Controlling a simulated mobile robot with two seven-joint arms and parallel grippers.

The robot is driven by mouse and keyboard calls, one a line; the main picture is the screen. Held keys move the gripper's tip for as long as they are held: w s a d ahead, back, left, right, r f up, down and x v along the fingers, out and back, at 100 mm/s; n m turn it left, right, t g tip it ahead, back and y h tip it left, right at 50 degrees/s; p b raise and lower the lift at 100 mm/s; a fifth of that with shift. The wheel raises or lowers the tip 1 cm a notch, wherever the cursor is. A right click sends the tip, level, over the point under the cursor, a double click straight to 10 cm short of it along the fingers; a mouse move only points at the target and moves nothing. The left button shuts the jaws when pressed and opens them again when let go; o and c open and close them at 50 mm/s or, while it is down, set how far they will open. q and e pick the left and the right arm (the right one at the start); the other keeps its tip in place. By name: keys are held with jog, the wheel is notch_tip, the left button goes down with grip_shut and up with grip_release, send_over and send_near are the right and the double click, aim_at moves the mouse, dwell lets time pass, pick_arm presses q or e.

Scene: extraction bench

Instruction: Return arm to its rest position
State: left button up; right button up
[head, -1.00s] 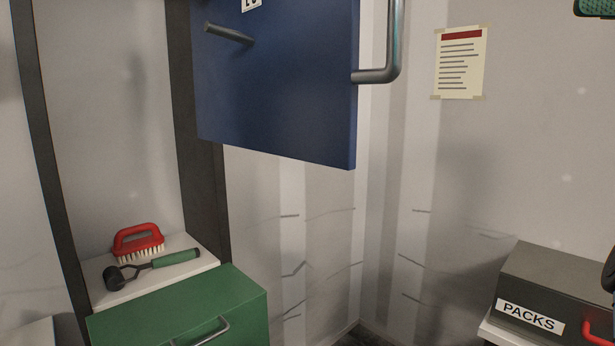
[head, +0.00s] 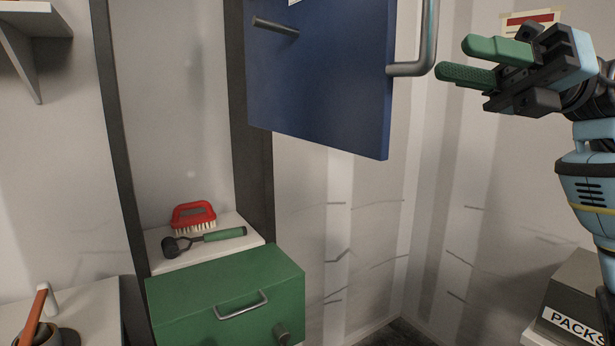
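My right arm comes in from the right edge. Its gripper (head: 453,58) has green fingers pointing left, held high in front of the wall, to the right of the blue door's handle. The two fingers are apart with nothing visible between them, so it is open and empty. My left gripper is not in view.
A blue door panel (head: 320,85) with a bar handle hangs at top centre. A green drawer box (head: 222,285) stands below. A red brush (head: 193,217) and a green-handled tool (head: 215,238) lie on a white shelf. A PACKS box (head: 577,295) is lower right.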

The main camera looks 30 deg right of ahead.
jog(key=w+a+f+m+t+y, duration=0.3)
jog(key=w+f+m+t, duration=0.2)
jog(key=w+f+m, duration=0.85)
notch_tip(320, 180, down, 28)
jog(key=w+m+t+h+p, duration=0.1)
jog(key=w+m+t+h, duration=0.1)
jog(key=m+t+h, duration=0.9)
jog(key=s+a+f+m+g+h, duration=0.25)
jog(key=s+f+m+h, duration=0.2)
jog(key=f+m, duration=0.4)
jog(key=s+a+f+m+g+h, duration=0.1)
jog(key=s+f+m+g+h, duration=0.3)
jog(key=f, duration=0.8)
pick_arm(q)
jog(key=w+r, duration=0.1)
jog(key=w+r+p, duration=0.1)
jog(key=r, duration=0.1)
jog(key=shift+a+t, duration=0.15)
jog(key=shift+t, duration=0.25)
pick_arm(e)
jog(key=s+a+f+m+g, duration=0.2)
jog(key=s+a+f+g, duration=0.2)
jog(key=s+f, duration=0.3)
jog(key=s+a+f+m+g, duration=0.3)
jog(key=s+f, duration=0.4)
jog(key=s, duration=0.8)
jog(key=shift+a+f+g, duration=0.3)
jog(key=shift+a+g, duration=0.05)
